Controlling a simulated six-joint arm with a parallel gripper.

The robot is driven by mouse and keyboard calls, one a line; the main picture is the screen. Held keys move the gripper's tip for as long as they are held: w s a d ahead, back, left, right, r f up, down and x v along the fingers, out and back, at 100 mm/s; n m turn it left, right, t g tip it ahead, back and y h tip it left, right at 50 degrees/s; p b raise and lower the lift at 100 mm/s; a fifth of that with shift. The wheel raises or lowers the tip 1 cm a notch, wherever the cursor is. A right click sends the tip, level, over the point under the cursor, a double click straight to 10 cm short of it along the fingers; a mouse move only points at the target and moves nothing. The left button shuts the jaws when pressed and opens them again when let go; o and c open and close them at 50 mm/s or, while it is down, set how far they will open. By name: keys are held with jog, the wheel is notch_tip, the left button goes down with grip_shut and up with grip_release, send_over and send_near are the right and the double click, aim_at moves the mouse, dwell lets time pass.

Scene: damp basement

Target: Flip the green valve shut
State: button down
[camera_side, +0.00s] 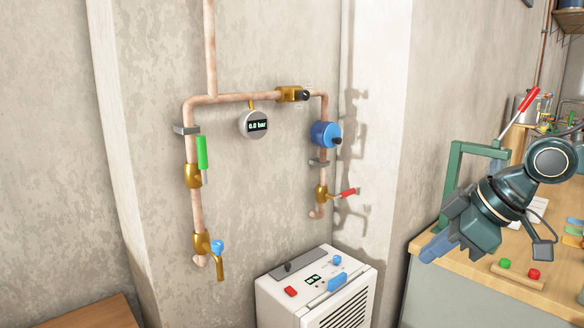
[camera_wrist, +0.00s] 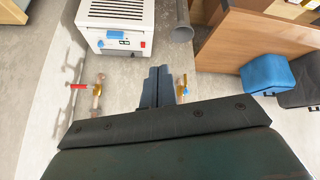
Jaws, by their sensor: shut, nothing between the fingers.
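The green valve handle (camera_side: 202,153) stands upright, parallel to the left copper pipe, on a brass valve body (camera_side: 193,175) in the side view. My gripper (camera_side: 437,247) is far to its right, in front of the workbench, pointing down and left. The fingers are closed together and empty, which the wrist view also shows (camera_wrist: 158,87). The green handle cannot be made out in the wrist view.
A blue-handled tap (camera_side: 217,247) sits below the green valve. A gauge (camera_side: 255,125) reads 0.0 bar. A red-handled valve (camera_side: 346,193) and blue regulator (camera_side: 325,134) are on the right pipe. A white machine (camera_side: 315,290) stands below. The workbench (camera_side: 480,277) is at right.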

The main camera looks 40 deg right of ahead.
jog(key=w+a+r+n+t+y, duration=0.2)
jog(key=w+r+n+y, duration=0.1)
jog(key=w+n, duration=0.4)
jog(key=w+a+r+n+t+y, duration=0.2)
jog(key=w+n, duration=0.4)
jog(key=w, duration=0.4)
jog(key=w+a+r+n+t+y, duration=0.3)
jog(key=w+r+n+t+y, duration=0.1)
jog(key=w+n, duration=0.3)
jog(key=shift+w+r+n, duration=0.3)
jog(key=shift+w+r, duration=0.35)
jog(key=shift+w, duration=0.35)
jog(key=shift+w, duration=0.1)
send_near(199, 158)
jog(key=w, duration=0.1)
jog(key=w+a, duration=0.1)
jog(key=w, duration=0.1)
jog(key=w+a+r, duration=0.1)
jog(key=w, duration=0.1)
jog(key=shift+w+a, duration=0.1)
jog(key=shift+w, duration=0.05)
